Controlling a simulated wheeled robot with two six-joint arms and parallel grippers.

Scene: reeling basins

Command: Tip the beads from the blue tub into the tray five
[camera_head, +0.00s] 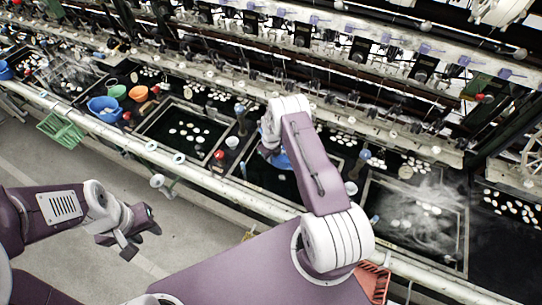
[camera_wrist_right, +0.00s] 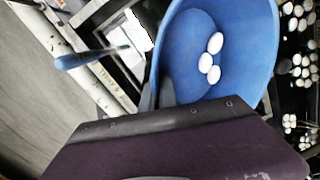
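A blue tub (camera_wrist_right: 240,60) fills the upper middle of the right wrist view, with a few white oval pieces (camera_wrist_right: 210,62) inside. My right gripper (camera_wrist_right: 157,92) has its dark fingers at the tub's near-left wall and appears shut on it, one finger inside the wall. In the head view the blue tub (camera_head: 281,160) shows partly behind my right arm, above a dark basin. My left gripper (camera_head: 134,236) is open and empty over the floor at lower left. Framed trays with white pieces lie along the bench, one left (camera_head: 148,136) and one right (camera_head: 466,240); no number is readable.
Another blue tub (camera_head: 104,108), a green bowl (camera_head: 117,91) and an orange bowl (camera_head: 138,93) stand at the left. A green crate (camera_head: 60,131) is by the rail. A long pale rail (camera_head: 230,194) edges the basins; machinery lines the back. Steam hangs over the right basin.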

